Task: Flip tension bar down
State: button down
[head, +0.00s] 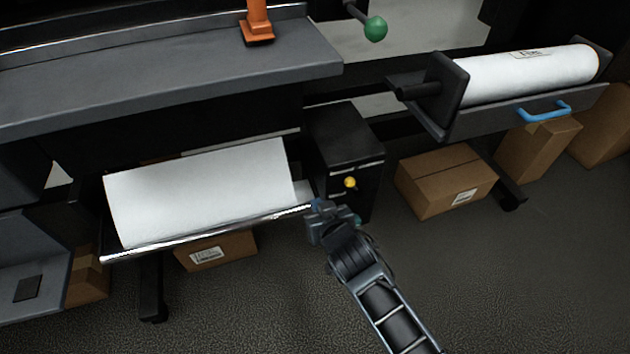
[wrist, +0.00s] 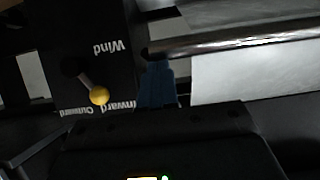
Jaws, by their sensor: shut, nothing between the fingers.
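The tension bar (head: 215,231) is a shiny metal bar running along the lower front edge of a hanging white film sheet (head: 200,190) in the head view. It also shows at the upper right of the wrist view (wrist: 240,41). My gripper (head: 318,204) is at the bar's right end. In the wrist view its blue fingers (wrist: 157,75) are shut with nothing between them. The fingertips overlap the bar's end in the picture; whether they touch it I cannot tell.
A black control box (head: 345,150) with a yellow-knobbed switch (head: 350,182) stands beside the bar's end; the switch is close left of the fingers in the wrist view. A film roll (head: 525,75) sits upper right. Cardboard boxes (head: 445,180) lie beneath. The front floor is clear.

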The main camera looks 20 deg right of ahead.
notch_tip(320, 180, down, 8)
jog(key=w+t+b, duration=0.1)
jog(key=t+b, duration=0.1)
jog(key=b, duration=0.9)
jog(key=shift+r+b, duration=0.25)
jog(key=shift+b, duration=0.1)
jog(key=shift+f, duration=0.1)
jog(key=shift+w+d, duration=0.1)
